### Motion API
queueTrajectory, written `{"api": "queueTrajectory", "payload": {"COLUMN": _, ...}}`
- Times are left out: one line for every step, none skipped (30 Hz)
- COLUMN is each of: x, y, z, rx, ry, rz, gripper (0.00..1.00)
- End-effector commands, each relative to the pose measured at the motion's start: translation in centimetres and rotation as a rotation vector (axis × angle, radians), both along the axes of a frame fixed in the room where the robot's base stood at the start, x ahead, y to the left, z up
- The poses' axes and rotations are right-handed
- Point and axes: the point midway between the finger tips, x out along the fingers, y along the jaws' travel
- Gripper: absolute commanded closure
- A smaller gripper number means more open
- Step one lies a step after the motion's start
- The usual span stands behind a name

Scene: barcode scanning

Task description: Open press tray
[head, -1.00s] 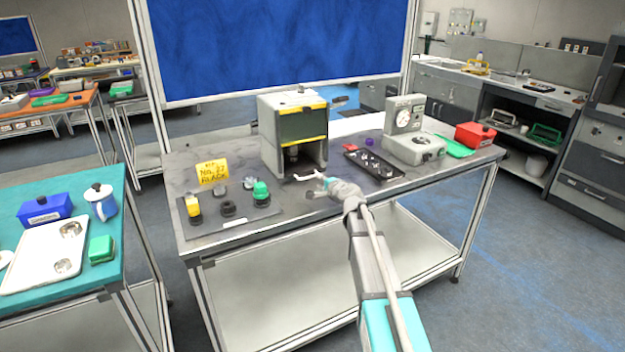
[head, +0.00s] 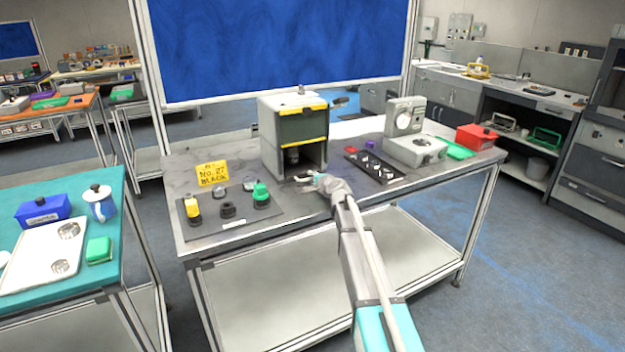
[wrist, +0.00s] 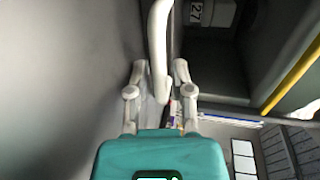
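The press (head: 293,135) is a grey box with yellow stripes and a dark front panel, standing at the back of the grey table. A pale curved handle (wrist: 158,30) runs down between my fingers in the wrist view, beside the dark press interior. In the head view the handle is mostly hidden by my gripper (head: 303,183), just in front of the press opening. In the wrist view my gripper (wrist: 160,70) has its two pale fingers apart, one on each side of the handle, with small gaps visible. The tray's body cannot be made out clearly.
A dark board (head: 232,216) with several coloured buttons lies left of my arm, with a yellow sign (head: 212,173) behind it. A black parts tray (head: 375,166), a grey instrument (head: 414,150) and a red box (head: 476,137) stand to the right.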

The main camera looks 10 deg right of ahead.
Motion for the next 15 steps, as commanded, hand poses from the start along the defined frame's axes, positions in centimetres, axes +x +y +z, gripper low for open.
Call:
{"api": "queueTrajectory", "payload": {"x": 0.0, "y": -0.02, "z": 0.0, "rx": 0.0, "ry": 0.0, "rz": 0.0, "gripper": 0.81}}
{"api": "queueTrajectory", "payload": {"x": 0.0, "y": -0.02, "z": 0.0, "rx": 0.0, "ry": 0.0, "rz": 0.0, "gripper": 0.87}}
{"api": "queueTrajectory", "payload": {"x": 0.0, "y": -0.03, "z": 0.0, "rx": 0.0, "ry": 0.0, "rz": 0.0, "gripper": 0.94}}
{"api": "queueTrajectory", "payload": {"x": 0.0, "y": -0.03, "z": 0.0, "rx": 0.0, "ry": 0.0, "rz": 0.0, "gripper": 1.0}}
{"api": "queueTrajectory", "payload": {"x": -0.01, "y": -0.03, "z": 0.0, "rx": 0.0, "ry": 0.0, "rz": 0.0, "gripper": 1.0}}
{"api": "queueTrajectory", "payload": {"x": -0.01, "y": -0.04, "z": -0.01, "rx": 0.0, "ry": 0.0, "rz": 0.0, "gripper": 1.0}}
{"api": "queueTrajectory", "payload": {"x": -0.01, "y": -0.04, "z": -0.01, "rx": 0.0, "ry": 0.0, "rz": 0.0, "gripper": 1.0}}
{"api": "queueTrajectory", "payload": {"x": -0.01, "y": -0.05, "z": -0.01, "rx": 0.0, "ry": 0.0, "rz": 0.0, "gripper": 1.0}}
{"api": "queueTrajectory", "payload": {"x": -0.01, "y": -0.05, "z": -0.01, "rx": 0.0, "ry": 0.0, "rz": 0.0, "gripper": 1.0}}
{"api": "queueTrajectory", "payload": {"x": -0.01, "y": -0.05, "z": -0.01, "rx": 0.0, "ry": 0.0, "rz": 0.0, "gripper": 1.0}}
{"api": "queueTrajectory", "payload": {"x": 0.0, "y": -0.06, "z": -0.01, "rx": 0.0, "ry": 0.0, "rz": 0.0, "gripper": 1.0}}
{"api": "queueTrajectory", "payload": {"x": 0.0, "y": -0.06, "z": -0.01, "rx": 0.0, "ry": 0.0, "rz": 0.0, "gripper": 1.0}}
{"api": "queueTrajectory", "payload": {"x": -0.02, "y": -0.07, "z": 0.0, "rx": 0.0, "ry": 0.0, "rz": -0.001, "gripper": 1.0}}
{"api": "queueTrajectory", "payload": {"x": -0.03, "y": -0.07, "z": -0.01, "rx": 0.0, "ry": 0.0, "rz": -0.001, "gripper": 1.0}}
{"api": "queueTrajectory", "payload": {"x": -0.09, "y": -0.09, "z": -0.01, "rx": 0.0, "ry": 0.0, "rz": -0.001, "gripper": 1.0}}
